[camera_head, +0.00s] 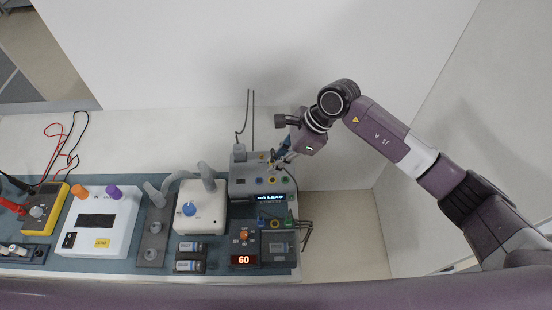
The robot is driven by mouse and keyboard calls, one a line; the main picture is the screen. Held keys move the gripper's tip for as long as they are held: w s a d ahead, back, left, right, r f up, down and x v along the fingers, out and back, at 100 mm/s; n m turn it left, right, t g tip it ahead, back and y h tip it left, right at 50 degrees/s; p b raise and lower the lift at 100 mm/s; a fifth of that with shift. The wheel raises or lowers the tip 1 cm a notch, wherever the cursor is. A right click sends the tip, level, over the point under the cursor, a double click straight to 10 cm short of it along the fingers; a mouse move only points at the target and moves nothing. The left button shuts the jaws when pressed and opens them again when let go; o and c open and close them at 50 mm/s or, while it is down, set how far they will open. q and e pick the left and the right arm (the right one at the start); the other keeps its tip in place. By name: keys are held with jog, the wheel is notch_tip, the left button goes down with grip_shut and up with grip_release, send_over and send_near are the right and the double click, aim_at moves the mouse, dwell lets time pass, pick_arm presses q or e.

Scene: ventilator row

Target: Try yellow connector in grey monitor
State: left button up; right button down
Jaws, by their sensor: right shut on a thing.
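The grey monitor (240,171) stands at the right end of the bench, with a row of small coloured sockets on its top and a screen (270,198) reading "NO LEAD". My right gripper (277,158) is over the monitor's back right part, pointing down and to the left. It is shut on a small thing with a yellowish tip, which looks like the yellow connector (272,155). The connector is mostly hidden by the fingers. I cannot tell whether it touches a socket. My left gripper is not in view.
In front of the monitor is a dark unit (279,247) with coloured plugs and a "60" display (243,260). To the left are two batteries (190,247), a white box with a blue knob (201,214), another white device (97,222) and a yellow multimeter (45,207).

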aim_at(269, 181)
jog(key=shift+f+b, duration=0.85)
jog(key=shift+f, duration=1.05)
jog(key=shift+f+b, duration=0.2)
jog(key=shift+b, duration=0.2)
jog(key=shift+b, duration=0.35)
jog(key=shift+f+b, duration=0.85)
jog(key=shift+b, duration=0.05)
dwell(0.6)
jog(key=c, duration=1.9)
grip_release()
